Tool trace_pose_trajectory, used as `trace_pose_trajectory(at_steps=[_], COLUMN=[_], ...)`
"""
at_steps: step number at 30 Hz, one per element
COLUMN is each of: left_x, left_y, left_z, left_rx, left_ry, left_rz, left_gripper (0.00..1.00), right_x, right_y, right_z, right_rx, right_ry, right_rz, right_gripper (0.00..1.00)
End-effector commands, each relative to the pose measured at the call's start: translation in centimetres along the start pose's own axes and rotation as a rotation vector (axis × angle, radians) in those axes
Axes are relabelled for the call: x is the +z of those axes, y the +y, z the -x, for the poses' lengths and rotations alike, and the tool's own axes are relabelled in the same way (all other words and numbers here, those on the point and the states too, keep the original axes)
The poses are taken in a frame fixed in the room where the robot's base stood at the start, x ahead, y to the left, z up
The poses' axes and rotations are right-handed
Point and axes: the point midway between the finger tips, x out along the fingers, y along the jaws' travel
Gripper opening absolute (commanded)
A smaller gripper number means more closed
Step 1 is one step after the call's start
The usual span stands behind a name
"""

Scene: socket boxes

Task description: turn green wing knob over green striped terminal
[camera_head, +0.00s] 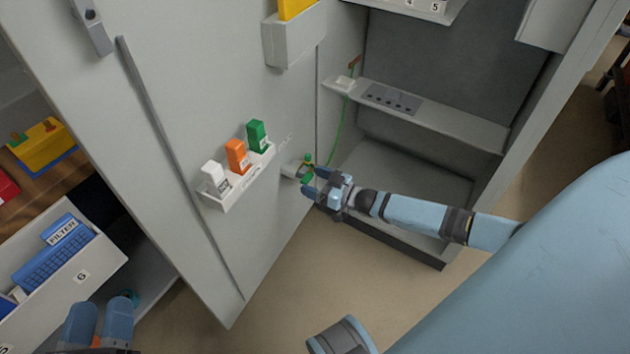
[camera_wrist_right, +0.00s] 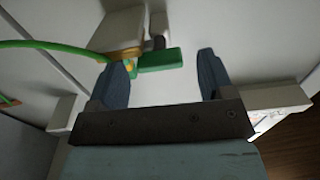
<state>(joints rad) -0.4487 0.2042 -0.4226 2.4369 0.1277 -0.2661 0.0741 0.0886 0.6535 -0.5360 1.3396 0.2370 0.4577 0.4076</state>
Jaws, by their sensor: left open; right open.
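The green wing knob (camera_head: 308,158) sits on a small pale terminal block (camera_head: 291,170) on the grey cabinet door. In the right wrist view the knob (camera_wrist_right: 160,60) lies just beyond the fingertips, nearer the left finger, beside the beige block (camera_wrist_right: 120,31). A green cable (camera_wrist_right: 50,45) runs to the block from the left. My right gripper (camera_head: 312,182) is open at the knob; whether a finger touches it I cannot tell. Stripes are too small to make out. My left gripper (camera_head: 99,316) is open at the lower left, away from the door.
A white holder (camera_head: 232,190) with white, orange and green blocks is on the door, left of the knob. The open cabinet has a grey shelf (camera_head: 450,123) at right. A bin (camera_head: 75,280) with blue filters stands at lower left. Floor is clear below the door.

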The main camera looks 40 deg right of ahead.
Motion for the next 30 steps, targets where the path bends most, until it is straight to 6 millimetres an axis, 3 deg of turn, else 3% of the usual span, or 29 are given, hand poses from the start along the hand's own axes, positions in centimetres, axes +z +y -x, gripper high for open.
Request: trace_pose_trajectory(at_steps=[5, 10, 14, 18, 24, 30], left_x=[-1.1, -2.9, -2.9, -1.5, -0.5, -0.3], left_y=[0.1, 0.4, 0.2, -0.5, -1.0, -1.1], left_z=[-0.1, 0.0, 0.0, 0.2, 0.4, 0.4], left_rx=[-0.001, -0.004, -0.019, -0.045, -0.064, -0.067], left_ry=[0.019, 0.084, 0.071, 0.003, -0.043, -0.051], left_rz=[-0.004, -0.009, -0.016, -0.024, -0.032, -0.033], left_gripper=[0.49, 0.49, 0.49, 0.49, 0.49, 0.49], right_x=[-0.1, -0.3, -0.2, -0.2, -0.1, 0.0], right_y=[0.0, 0.0, -0.1, 0.0, 0.0, 0.0], right_z=[2.1, 5.9, 8.9, 11.5, 13.4, 13.7], right_rx=[0.000, 0.000, 0.000, 0.000, 0.000, 0.000], right_ry=[-0.004, -0.005, -0.005, -0.003, 0.000, 0.000], right_rz=[0.000, 0.000, -0.001, 0.000, 0.000, 0.000], right_gripper=[0.74, 0.74, 0.74, 0.74, 0.74, 0.74])
